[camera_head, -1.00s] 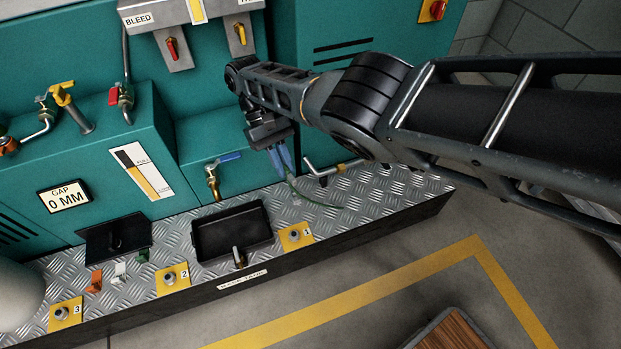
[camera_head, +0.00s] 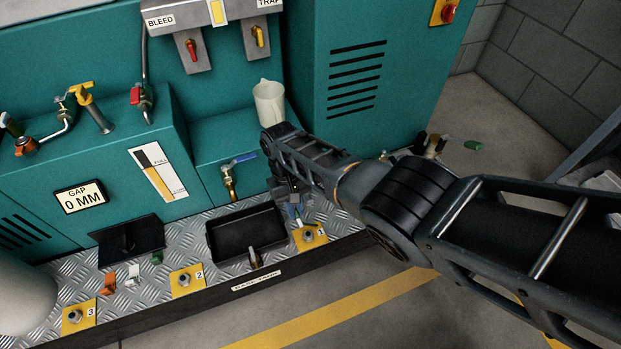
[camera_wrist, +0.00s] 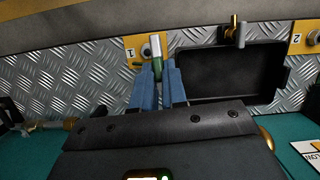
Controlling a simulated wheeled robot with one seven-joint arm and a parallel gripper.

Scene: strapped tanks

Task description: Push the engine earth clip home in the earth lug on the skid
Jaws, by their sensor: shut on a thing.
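My gripper (camera_wrist: 160,75) has its blue fingers shut on a small green clip (camera_wrist: 158,72). In the head view my gripper (camera_head: 297,213) is low over the skid, right of the black tray. The yellow plate marked 1 (camera_wrist: 132,44) lies just beyond the fingertips, with a grey metal lug (camera_wrist: 155,45) in line with the clip. The clip's front appears to meet or overlap this lug; I cannot tell how far it is on. In the head view plate 1 (camera_head: 318,241) shows beside the fingers, and the clip is mostly hidden.
A black tray (camera_head: 213,246) with a small tap at its front edge is close left of my gripper. A blue-handled valve (camera_head: 238,159) and a white jug (camera_head: 270,101) stand behind. Plates 2 (camera_head: 190,284) and 3 (camera_head: 72,322) are farther left. Floor in front is clear.

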